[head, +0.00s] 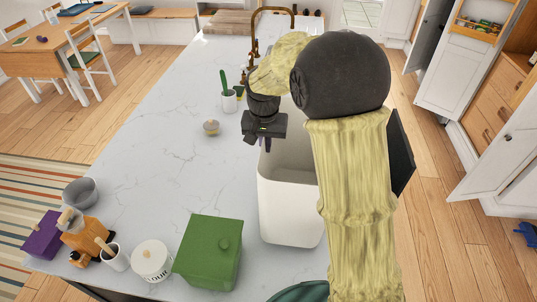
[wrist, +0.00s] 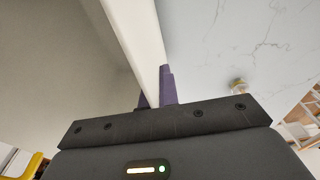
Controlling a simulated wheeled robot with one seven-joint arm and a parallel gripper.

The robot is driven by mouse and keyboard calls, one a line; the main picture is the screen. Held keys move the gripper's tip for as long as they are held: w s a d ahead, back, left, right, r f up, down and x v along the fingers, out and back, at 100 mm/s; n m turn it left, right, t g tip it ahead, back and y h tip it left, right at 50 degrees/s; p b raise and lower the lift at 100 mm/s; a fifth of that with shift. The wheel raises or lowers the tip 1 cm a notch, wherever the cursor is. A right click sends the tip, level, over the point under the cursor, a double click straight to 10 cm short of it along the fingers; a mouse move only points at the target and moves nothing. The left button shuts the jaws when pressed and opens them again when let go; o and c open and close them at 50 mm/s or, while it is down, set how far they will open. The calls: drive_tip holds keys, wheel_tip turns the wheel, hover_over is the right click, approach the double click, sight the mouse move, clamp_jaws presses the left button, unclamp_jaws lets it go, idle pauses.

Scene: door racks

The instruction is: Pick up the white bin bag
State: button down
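The white bin bag (head: 286,208) looks like a tall, open-topped white container on the marble counter. My arm covers its right side in the head view. My gripper (head: 268,146) is at its far left rim, pointing down. In the wrist view, my gripper's purple fingers (wrist: 157,88) sit on either side of the bag's pale rim (wrist: 138,32). They are close together with the wall between them and look closed on it. The bag stands upright.
A green lidded box (head: 208,252) and a flour jar (head: 151,261) stand at the near end of the counter (head: 150,170). The counter's middle left is clear.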

wheel_tip(320, 180, up, 25)
drive_tip(key=b, duration=0.2)
drive_tip(key=shift+d+f, duration=0.1)
drive_tip(key=shift+f, duration=0.05)
idle(0.5)
